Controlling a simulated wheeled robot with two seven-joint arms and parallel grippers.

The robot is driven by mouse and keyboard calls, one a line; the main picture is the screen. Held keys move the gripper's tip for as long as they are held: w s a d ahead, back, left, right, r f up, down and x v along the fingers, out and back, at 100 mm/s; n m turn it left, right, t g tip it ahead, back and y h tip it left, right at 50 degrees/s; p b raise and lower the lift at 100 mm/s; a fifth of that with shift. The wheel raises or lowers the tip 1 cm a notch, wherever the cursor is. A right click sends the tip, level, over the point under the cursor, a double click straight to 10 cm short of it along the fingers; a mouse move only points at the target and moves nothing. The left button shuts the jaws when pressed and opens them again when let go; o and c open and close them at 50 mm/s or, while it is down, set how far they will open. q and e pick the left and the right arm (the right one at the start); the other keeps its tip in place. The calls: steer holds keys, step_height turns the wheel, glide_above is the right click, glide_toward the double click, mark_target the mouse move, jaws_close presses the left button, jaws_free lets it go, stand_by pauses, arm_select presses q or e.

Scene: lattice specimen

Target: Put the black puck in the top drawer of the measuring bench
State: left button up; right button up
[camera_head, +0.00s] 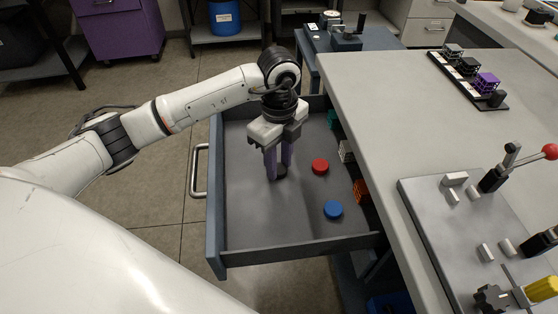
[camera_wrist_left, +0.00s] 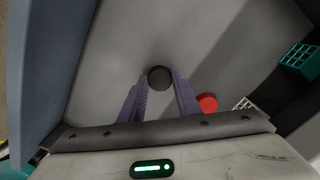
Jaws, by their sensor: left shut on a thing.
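The black puck (camera_head: 281,171) is between the purple fingertips of my left gripper (camera_head: 279,168), which is shut on it. In the left wrist view the puck (camera_wrist_left: 159,77) shows as a dark disc at the ends of the fingers (camera_wrist_left: 160,88). The gripper points down inside the open top drawer (camera_head: 262,221) of the measuring bench (camera_head: 417,99). The puck is low over the grey drawer floor; I cannot tell whether it touches. My right gripper is in neither view.
A red puck (camera_head: 320,167) and a blue puck (camera_head: 333,209) lie in the drawer. The left part of the drawer floor is clear. A fixture plate (camera_head: 459,241) with clamps sits on the bench.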

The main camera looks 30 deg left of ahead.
mark_target(279, 168)
arm_select(q)
steer(key=o, duration=1)
steer(key=shift+f, duration=0.1)
step_height(279, 168, up, 12)
steer(key=shift+r, duration=0.15)
